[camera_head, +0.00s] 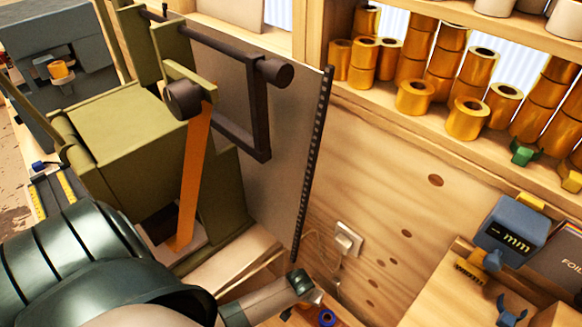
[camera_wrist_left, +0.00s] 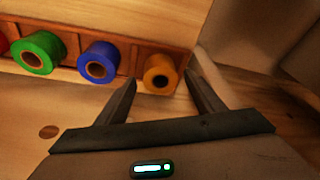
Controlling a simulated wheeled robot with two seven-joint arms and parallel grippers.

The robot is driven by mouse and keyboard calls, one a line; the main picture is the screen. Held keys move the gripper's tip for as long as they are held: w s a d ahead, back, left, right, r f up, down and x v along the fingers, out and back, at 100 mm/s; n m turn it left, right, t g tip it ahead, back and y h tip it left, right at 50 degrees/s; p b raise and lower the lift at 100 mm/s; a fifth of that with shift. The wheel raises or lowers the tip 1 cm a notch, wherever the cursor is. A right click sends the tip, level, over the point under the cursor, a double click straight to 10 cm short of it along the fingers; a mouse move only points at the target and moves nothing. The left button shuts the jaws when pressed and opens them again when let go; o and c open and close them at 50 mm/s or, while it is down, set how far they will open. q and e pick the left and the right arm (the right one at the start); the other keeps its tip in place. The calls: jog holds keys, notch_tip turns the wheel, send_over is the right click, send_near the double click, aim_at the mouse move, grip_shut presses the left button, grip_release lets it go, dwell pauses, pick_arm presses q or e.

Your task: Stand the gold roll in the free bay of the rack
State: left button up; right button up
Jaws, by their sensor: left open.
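The gold roll (camera_wrist_left: 160,62) shows in the left wrist view with its open end facing the camera. It appears to stand in the bay at the right end of the brown wooden rack (camera_wrist_left: 70,43). My left gripper (camera_wrist_left: 160,77) is open, with one finger on each side of the gold roll in the picture; I cannot tell whether either finger touches it. In the head view my left gripper (camera_head: 314,297) is low in the middle, and the gold roll cannot be made out there. My right gripper is not in view.
A blue roll (camera_wrist_left: 95,49), a green roll (camera_wrist_left: 50,45) and a partly cut-off red roll (camera_wrist_left: 3,45) stand along the rack to the left. An olive machine (camera_head: 120,125) stands left of the wooden wall. A shelf at upper right holds several gold rolls (camera_head: 414,96).

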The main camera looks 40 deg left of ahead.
pick_arm(q)
jog(key=v, duration=0.3)
jog(key=shift+s+r, duration=0.1)
jog(key=shift+r, duration=0.2)
jog(key=s+d+b, duration=0.1)
jog(key=s+d, duration=0.2)
jog(key=s, duration=0.8)
jog(key=shift+s+d+b, duration=0.25)
jog(key=shift+d+b, duration=0.05)
jog(key=shift+b, duration=0.05)
